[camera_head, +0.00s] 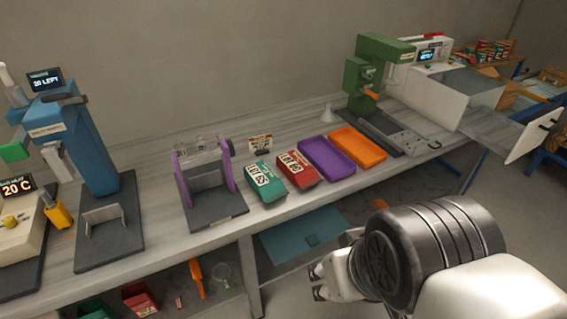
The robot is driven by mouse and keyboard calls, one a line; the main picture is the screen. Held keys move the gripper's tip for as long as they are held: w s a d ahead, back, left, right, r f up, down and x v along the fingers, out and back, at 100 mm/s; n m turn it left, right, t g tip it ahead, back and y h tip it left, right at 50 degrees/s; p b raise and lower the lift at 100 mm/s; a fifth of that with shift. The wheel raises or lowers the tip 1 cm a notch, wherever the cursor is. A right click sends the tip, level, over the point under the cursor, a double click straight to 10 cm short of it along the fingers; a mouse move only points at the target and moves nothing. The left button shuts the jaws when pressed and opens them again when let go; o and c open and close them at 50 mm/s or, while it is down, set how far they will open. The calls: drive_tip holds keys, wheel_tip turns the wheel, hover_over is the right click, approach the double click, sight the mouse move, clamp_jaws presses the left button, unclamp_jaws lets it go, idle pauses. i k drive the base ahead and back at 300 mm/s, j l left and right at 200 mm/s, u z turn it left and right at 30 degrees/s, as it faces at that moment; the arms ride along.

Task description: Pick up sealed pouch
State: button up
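Two printed packs that look like pouches lie side by side on the grey workbench: a green and white one (264,181) and a red and white one (297,170). I cannot tell from this view which of them is sealed. My gripper (317,283) is in front of the bench, below and to the right of the packs in the picture, and apart from both. Its small dark-tipped fingers look spread, with nothing seen between them.
A purple tray (326,154) and an orange tray (359,146) lie right of the packs. A purple-sided stand (207,190) is to their left, with a blue press (88,150) farther left. A green machine (372,75) stands at the back right.

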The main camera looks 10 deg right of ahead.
sight(301, 174)
drive_tip(key=i+l, duration=0.15)
drive_tip(key=i, duration=0.55)
drive_tip(key=i+l+z, duration=0.1)
drive_tip(key=i, duration=0.6)
